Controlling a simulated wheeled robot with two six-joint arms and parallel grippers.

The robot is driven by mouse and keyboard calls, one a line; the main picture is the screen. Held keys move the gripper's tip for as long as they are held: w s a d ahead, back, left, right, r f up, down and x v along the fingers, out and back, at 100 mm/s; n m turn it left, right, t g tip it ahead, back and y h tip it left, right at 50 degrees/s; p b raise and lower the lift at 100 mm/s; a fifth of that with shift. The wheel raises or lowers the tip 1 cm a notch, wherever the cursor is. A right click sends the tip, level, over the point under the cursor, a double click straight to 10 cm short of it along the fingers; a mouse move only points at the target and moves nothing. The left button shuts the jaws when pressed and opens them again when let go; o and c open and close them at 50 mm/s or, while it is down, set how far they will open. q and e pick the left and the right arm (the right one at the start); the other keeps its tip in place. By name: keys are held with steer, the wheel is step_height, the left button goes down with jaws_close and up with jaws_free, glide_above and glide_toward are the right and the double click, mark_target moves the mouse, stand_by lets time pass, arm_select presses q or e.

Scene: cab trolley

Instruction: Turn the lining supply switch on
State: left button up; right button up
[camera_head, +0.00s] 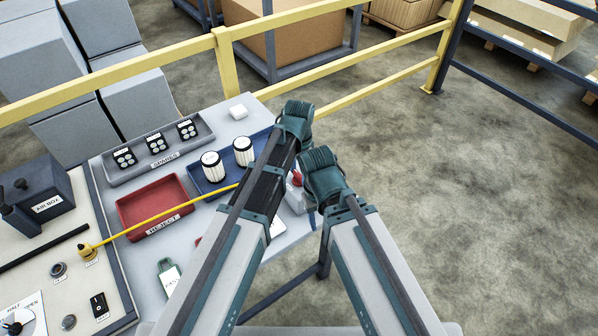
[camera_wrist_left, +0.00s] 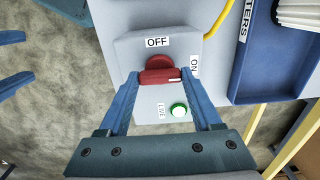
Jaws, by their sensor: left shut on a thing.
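The lining supply switch is a grey box (camera_wrist_left: 125,50) with a red rotary knob (camera_wrist_left: 160,62) and a red handle bar. OFF is lettered above the knob and ON to its right, sideways. The bar lies level across the picture, with a white mark at its right end. My left gripper (camera_wrist_left: 161,79) is shut on the red handle, one blue finger at each end. A round green-rimmed lamp (camera_wrist_left: 179,110) sits below it. In the head view the switch box (camera_head: 294,202) is partly hidden behind my arms.
A blue tray (camera_head: 203,188) with white filters, a red reject tray (camera_head: 128,212) and a grey spares tray (camera_head: 117,178) stand left of the switch. A yellow cord (camera_head: 150,218) crosses the table. A yellow rail (camera_head: 120,80) runs behind; open floor lies right.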

mark_target(299, 174)
stand_by(0.4)
arm_select(q)
steer(key=o, duration=1.4)
steer(key=shift+r, duration=0.1)
step_height(299, 174, up, 14)
steer(key=p, duration=1.3)
steer(key=shift+f+p, duration=0.2)
steer(key=shift+p, duration=0.2)
steer(key=s+a+n, duration=0.5)
steer(key=a, duration=0.3)
steer(key=s+a+n, duration=0.6)
steer(key=a, duration=0.3)
steer(key=s+d+f+m+b, duration=0.1)
steer(key=d, duration=0.2)
steer(key=s+d+f+m+b, duration=0.1)
steer(key=s+d, duration=0.1)
steer(key=d, duration=0.2)
steer(key=s+d+f+m+y+b, duration=0.1)
steer(key=s+d+m, duration=0.1)
steer(key=d, duration=0.2)
steer(key=shift+s+f, duration=0.15)
steer(key=shift+f, duration=0.05)
